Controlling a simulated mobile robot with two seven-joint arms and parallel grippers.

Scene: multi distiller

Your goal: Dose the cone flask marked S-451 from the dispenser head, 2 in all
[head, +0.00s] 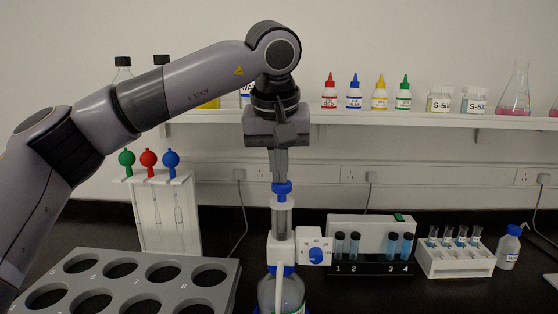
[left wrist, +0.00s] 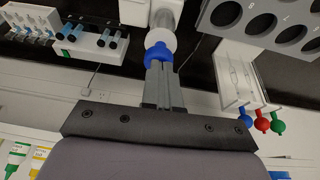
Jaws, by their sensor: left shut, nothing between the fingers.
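The dispenser head is a white body (head: 281,249) with a clear barrel (head: 282,217), a blue plunger cap (head: 282,188) and a blue dial (head: 318,256), set on a bottle (head: 282,292) at the bottom middle. My left gripper (head: 279,178) points down, shut and empty, with its fingertips right at the top of the cap. In the left wrist view its fingertips (left wrist: 159,66) meet the blue cap (left wrist: 159,53); I cannot tell whether they press it. No label S-451 is readable. A cone flask with pink liquid (head: 515,92) stands on the shelf. My right gripper is out of view.
A grey rack with round holes (head: 233,274) is at the lower left. A white stand with coloured bulbs (head: 166,218), a tube block (head: 371,264) and a white vial rack (head: 456,262) stand around the dispenser. A small bottle (head: 508,250) is at right.

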